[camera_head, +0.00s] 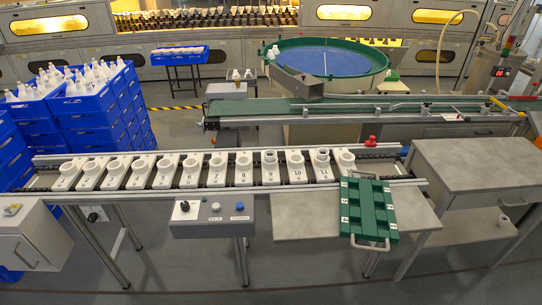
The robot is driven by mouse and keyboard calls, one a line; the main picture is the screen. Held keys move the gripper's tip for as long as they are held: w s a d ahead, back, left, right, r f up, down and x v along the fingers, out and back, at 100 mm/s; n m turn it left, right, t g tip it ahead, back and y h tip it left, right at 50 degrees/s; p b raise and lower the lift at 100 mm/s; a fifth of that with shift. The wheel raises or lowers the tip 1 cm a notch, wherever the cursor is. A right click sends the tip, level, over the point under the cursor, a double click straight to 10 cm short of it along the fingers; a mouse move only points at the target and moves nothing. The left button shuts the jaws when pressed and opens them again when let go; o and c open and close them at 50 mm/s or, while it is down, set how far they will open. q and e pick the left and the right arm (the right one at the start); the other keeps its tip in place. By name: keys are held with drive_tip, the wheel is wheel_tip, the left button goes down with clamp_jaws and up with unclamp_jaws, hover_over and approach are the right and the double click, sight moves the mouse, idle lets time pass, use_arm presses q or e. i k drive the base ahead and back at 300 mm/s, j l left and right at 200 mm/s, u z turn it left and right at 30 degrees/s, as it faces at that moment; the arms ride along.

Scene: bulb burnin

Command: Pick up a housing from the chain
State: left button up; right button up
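The chain (376,154) runs left to right across the middle of the view. Several white carrier plates sit side by side on it, some with readable numbers such as 7, 8, 9, 10 and 11. Each visible plate bears a white round housing, such as the housing on plate 9 (269,157), the housing on plate 10 (295,157) and the housing at the right end (346,158). The housings on plates 9 and 11 show a greyer ring at the top. Neither of my grippers is in view.
A green tray (368,212) with numbered slots and a handle lies right of the chain's front. A control box (212,222) hangs in front. Grey tables (480,165) stand right. Blue crates (85,112) with white bulbs stack left. A red object (371,142) sits behind the chain's right end.

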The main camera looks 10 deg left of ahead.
sight(269, 155)
drive_tip(key=i+l+u, duration=0.1)
drive_tip(key=l, duration=0.2)
drive_tip(key=i+l+u, duration=0.2)
drive_tip(key=i+l, duration=0.15)
drive_tip(key=l, duration=0.3)
drive_tip(key=i+l+u, duration=0.1)
drive_tip(key=l, duration=0.25)
drive_tip(key=i+l+u, duration=0.1)
drive_tip(key=l, duration=0.25)
